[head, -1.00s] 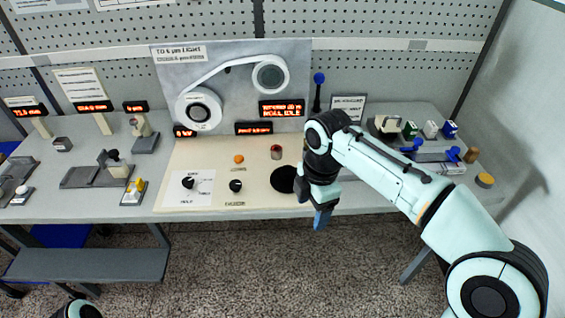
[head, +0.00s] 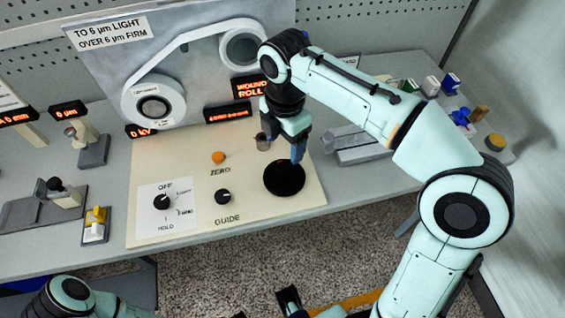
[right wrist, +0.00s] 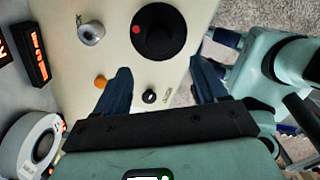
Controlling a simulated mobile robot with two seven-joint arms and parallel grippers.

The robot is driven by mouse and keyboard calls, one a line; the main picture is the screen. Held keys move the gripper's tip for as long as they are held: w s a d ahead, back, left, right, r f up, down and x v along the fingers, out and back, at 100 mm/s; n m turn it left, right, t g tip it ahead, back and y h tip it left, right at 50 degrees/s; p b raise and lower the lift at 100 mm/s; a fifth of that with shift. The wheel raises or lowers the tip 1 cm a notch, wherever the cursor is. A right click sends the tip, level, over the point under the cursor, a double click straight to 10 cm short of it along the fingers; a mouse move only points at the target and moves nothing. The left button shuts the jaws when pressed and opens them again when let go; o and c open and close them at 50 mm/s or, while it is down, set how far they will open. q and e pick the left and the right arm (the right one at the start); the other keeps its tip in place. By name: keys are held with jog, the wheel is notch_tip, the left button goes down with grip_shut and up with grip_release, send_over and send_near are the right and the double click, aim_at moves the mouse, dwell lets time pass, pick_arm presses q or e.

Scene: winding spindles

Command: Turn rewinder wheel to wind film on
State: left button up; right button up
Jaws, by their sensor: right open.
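The black round wheel (head: 285,178) lies on the cream console at its front right. It also shows in the right wrist view (right wrist: 160,32), with a red spot near its rim. My right gripper (head: 298,156) is above the wheel's far part in the head view and hides some of it. In the right wrist view its two fingers (right wrist: 160,75) are spread with nothing between them, and the wheel lies beyond the tips. White film runs between a lower left roll (head: 154,103) and an upper right roll (head: 242,47) on the grey panel. My left gripper is not in view.
The cream console (head: 235,215) also carries an orange button (head: 218,158), a mode knob (head: 162,202), a guide knob (head: 223,196) and a small metal post (head: 263,141). A red-lettered roll display (head: 250,88) is partly hidden by my arm. Small fixtures stand left and right.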

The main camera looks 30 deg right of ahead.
aim_at(284, 168)
notch_tip(284, 168, down, 10)
jog(key=shift+w+r+b, duration=0.1)
jog(key=shift+b, duration=0.9)
jog(key=c, duration=1.1)
